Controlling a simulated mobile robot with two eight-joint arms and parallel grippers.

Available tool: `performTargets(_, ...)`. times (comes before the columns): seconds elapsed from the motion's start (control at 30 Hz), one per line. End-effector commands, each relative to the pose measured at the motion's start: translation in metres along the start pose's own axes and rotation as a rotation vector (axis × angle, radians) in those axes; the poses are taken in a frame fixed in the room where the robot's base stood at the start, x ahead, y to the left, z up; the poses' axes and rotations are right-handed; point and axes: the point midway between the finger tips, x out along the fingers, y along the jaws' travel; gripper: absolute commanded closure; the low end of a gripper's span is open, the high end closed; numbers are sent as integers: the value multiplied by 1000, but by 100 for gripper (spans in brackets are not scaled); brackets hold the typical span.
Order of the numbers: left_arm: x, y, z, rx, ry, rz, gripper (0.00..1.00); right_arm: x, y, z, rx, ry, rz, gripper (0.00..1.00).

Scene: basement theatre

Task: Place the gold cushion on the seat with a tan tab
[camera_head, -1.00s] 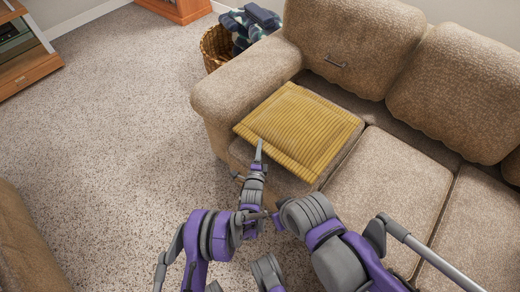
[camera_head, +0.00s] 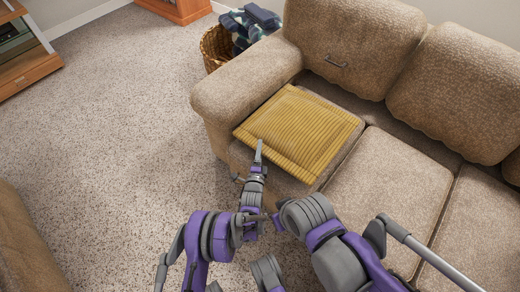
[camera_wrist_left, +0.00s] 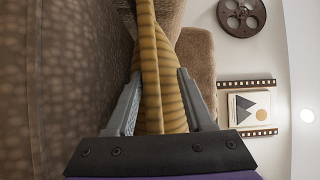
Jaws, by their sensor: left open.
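The gold ribbed cushion (camera_head: 298,130) lies on the left-hand seat of the tan sofa (camera_head: 385,190), against the left armrest. Its front edge reaches the seat's front edge. My left gripper (camera_head: 248,164) is open at the cushion's front edge. In the left wrist view, the cushion (camera_wrist_left: 150,60) shows edge-on between the two spread fingers (camera_wrist_left: 158,77); I cannot tell whether they touch it. I cannot make out a tan tab; the seat under the cushion is mostly hidden. My right gripper is not in view.
A wicker basket (camera_head: 215,46) with a dark plaid cloth stands beyond the armrest. A wooden cabinet (camera_head: 28,68) is at the far left. The carpet (camera_head: 120,150) left of the sofa is clear.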

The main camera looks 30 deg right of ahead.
Motion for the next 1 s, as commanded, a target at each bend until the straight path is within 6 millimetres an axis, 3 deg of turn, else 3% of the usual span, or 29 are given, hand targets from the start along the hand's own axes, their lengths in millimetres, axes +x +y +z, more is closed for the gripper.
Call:
performTargets(0.3, -53, -1, 0, 0, 0, 0, 47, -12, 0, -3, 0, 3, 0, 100)
performTargets(0.43, -67, 0, 0, 0, -1, 0, 47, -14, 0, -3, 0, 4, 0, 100)
performTargets(0.8, -71, -3, 4, -8, -5, 7, 47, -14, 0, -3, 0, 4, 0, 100)
performTargets(0.87, -68, -10, 12, -29, -14, 23, 47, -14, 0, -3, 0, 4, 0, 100)
performTargets(1.0, -61, -42, 51, -142, -67, 107, 47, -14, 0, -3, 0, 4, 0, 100)
